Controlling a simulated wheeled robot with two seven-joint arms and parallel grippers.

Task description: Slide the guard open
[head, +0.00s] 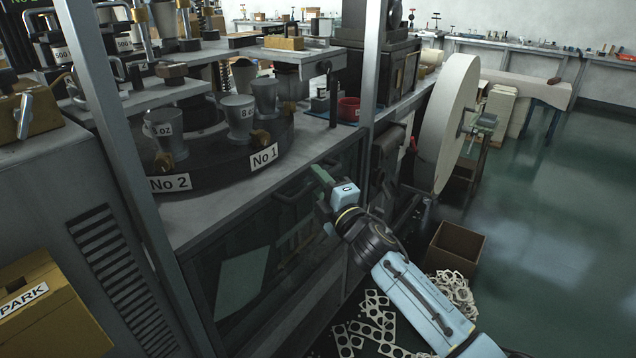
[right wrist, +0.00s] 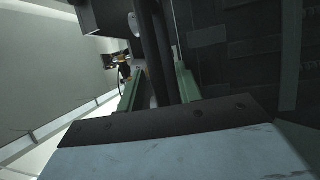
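The guard (head: 245,275) looks like the dark see-through panel on the front of the machine, below the table top. A dark bar handle (head: 292,192) shows near its top edge. My right gripper (head: 318,176) reaches in from the lower right and is at the upper right part of the panel, close to the handle. In the right wrist view, the two green fingers (right wrist: 158,88) stand apart with a dark bar (right wrist: 158,45) between them. The right finger is close to the bar; a small gap shows on the left. Contact cannot be told. My left gripper is not in view.
A grey post (head: 370,90) rises by the table's right end. A round dial table with cups (head: 238,118) stands above the panel. Open floor (head: 560,220) lies beyond.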

